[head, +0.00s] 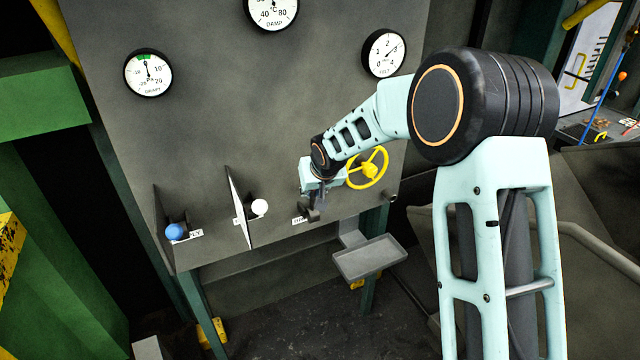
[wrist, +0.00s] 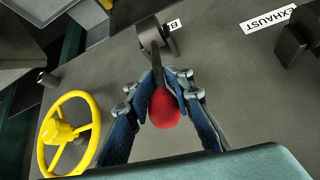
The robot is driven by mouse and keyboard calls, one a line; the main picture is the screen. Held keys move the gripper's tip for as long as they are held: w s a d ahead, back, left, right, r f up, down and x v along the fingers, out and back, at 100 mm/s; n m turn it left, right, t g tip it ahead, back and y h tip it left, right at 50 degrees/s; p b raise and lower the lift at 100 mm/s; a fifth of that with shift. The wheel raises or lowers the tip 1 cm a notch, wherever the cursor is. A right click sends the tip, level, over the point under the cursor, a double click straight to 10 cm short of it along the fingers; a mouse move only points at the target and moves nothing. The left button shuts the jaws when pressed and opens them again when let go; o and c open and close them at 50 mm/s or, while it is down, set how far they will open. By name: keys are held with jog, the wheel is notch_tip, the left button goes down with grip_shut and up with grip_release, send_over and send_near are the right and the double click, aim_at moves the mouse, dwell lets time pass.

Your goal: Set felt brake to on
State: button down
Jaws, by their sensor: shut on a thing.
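A lever with a red knob (wrist: 164,108) stands out from the grey panel in the wrist view. Its dark arm runs up to a bracket (wrist: 158,38). A white label beside the bracket shows only a "B"; the rest is hidden, so I cannot read whether this is the felt brake. My gripper (wrist: 167,84) is shut on the red-knobbed lever, one blue-padded finger on each side. In the head view my gripper (head: 314,207) is at the panel's lower right, and it hides the red knob. No on or off marking is readable.
A yellow handwheel (head: 367,168) is close to the right of my gripper. A white-knobbed lever (head: 259,207) and a blue-knobbed lever (head: 174,231) stand to the left beside upright plates (head: 238,205). A grey tray (head: 370,258) is below. Gauges (head: 148,73) sit higher on the panel.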

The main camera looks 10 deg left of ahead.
jog(key=shift+w+a+g+p, duration=0.3)
jog(key=shift+g+p, duration=0.1)
jog(key=shift+p, duration=0.35)
jog(key=shift+h, duration=0.3)
jog(key=c, duration=1.7)
grip_release()
jog(key=shift+w, duration=0.1)
jog(key=shift+o, duration=0.2)
jog(key=v, duration=1.2)
jog(key=shift+d, duration=0.1)
